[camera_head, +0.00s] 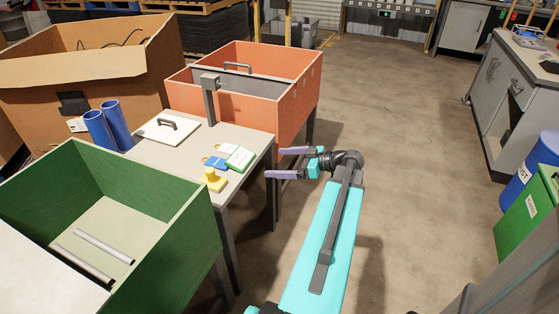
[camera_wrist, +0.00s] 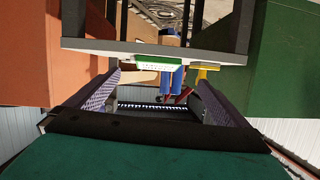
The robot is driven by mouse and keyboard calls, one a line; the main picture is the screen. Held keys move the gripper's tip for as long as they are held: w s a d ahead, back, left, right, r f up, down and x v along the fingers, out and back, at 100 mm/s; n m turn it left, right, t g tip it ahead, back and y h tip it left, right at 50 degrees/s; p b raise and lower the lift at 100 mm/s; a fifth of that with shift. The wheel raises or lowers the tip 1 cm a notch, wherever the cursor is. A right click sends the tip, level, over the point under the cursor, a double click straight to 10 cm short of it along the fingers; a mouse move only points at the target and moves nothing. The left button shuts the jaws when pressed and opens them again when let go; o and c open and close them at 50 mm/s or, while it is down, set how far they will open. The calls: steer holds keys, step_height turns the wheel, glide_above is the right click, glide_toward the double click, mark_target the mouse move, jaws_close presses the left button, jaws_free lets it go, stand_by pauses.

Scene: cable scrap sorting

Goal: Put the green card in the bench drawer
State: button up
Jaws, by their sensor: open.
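The green card (camera_head: 240,158), green with a white part, lies on the grey table near its right edge. It also shows in the wrist view (camera_wrist: 155,60), just beyond the fingertips, where the picture appears upside down. My gripper (camera_head: 274,162) is open and empty, to the right of the card and apart from it. Its two purple fingers reach toward the table edge, and they frame the wrist view (camera_wrist: 157,82). A grey bench (camera_head: 500,95) with handles on its fronts stands at the right.
A blue-and-white card (camera_head: 215,163) and a yellow object (camera_head: 214,182) lie beside the green card. A lid with a handle (camera_head: 160,132) and blue cylinders (camera_head: 105,125) are farther left. An orange bin (camera_head: 290,110) and a green bin (camera_head: 170,235) flank the table. Open floor lies toward the bench.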

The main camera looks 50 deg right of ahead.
steer(key=s+d+r+m+g+h+p, duration=0.3)
steer(key=s+d+r+g+h+p, duration=0.1)
steer(key=s+d+r+g+p, duration=0.4)
step_height(320, 180, up, 4)
steer(key=shift+s+d+f+g+h+p, duration=0.3)
steer(key=shift+s+d+g, duration=0.1)
steer(key=shift+d+g, duration=0.55)
steer(key=shift+d, duration=0.1)
